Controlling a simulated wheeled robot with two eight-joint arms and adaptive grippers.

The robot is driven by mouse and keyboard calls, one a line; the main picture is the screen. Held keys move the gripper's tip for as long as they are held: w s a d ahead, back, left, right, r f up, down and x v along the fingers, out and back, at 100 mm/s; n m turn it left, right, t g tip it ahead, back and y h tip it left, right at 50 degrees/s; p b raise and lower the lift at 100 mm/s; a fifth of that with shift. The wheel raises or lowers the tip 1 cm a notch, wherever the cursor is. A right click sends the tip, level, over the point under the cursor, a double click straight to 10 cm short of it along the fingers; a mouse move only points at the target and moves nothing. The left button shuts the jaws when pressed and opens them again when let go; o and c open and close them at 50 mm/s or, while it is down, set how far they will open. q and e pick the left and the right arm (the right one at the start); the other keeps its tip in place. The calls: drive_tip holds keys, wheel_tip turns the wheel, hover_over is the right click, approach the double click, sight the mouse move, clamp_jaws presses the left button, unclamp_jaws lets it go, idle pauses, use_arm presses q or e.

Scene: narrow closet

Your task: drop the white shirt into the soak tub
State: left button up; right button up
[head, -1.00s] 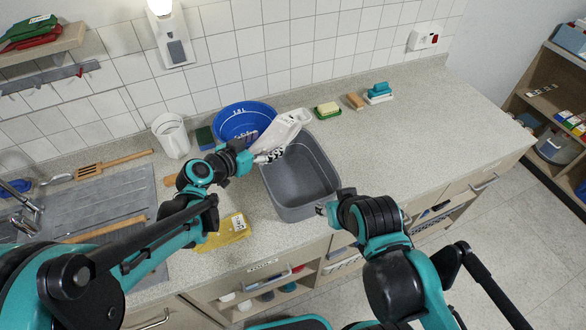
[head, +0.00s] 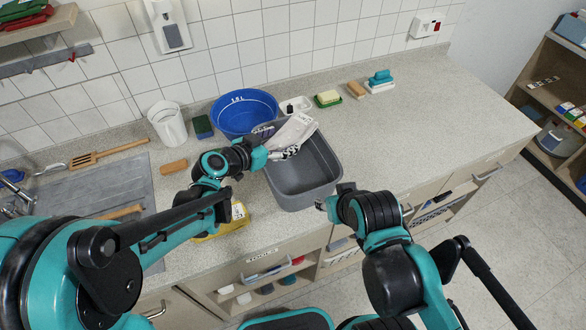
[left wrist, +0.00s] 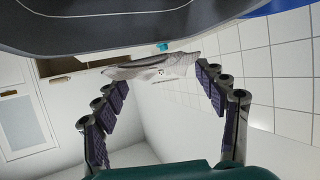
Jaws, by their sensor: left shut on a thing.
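The white shirt (head: 295,129) is a small folded bundle over the back left part of the grey tub (head: 303,192). My left gripper (head: 280,153) is shut on the shirt at the tub's left side. In the left wrist view the shirt (left wrist: 155,66) shows at the fingertips, with the tub's dark underside or wall (left wrist: 150,32) close by. I cannot tell whether the shirt touches the tub's rim. My right gripper (head: 326,205) is beside the tub's front right corner; its fingers are too small to read.
A blue basin (head: 232,118) stands behind the tub. A white jug (head: 168,125), green sponge (head: 203,127) and wooden brush (head: 174,167) are at the left. A yellow packet (head: 238,214) lies in front. Soap (head: 328,98) and brushes (head: 380,81) are behind right. The right counter is clear.

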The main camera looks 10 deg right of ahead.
use_arm(q)
drive_tip(key=o, duration=1.3)
drive_tip(key=shift+o, duration=0.2)
drive_tip(key=v, duration=1.2)
drive_tip(key=shift+r, duration=0.15)
drive_tip(key=s+a+f+n+y+b, duration=0.1)
drive_tip(key=s+a+f+n+y, duration=0.2)
drive_tip(key=a, duration=0.3)
drive_tip(key=s+a+f+n+g+y+b, duration=0.1)
drive_tip(key=s+a+f+n+y, duration=0.2)
drive_tip(key=s+a, duration=0.3)
drive_tip(key=s+a+f+n+y+b, duration=0.2)
drive_tip(key=s+a+f+n+y, duration=0.1)
drive_tip(key=s+a+n+y, duration=0.1)
drive_tip(key=shift+s+a+f+y, duration=0.3)
drive_tip(key=shift+s+a, duration=0.35)
drive_tip(key=shift+a, duration=0.55)
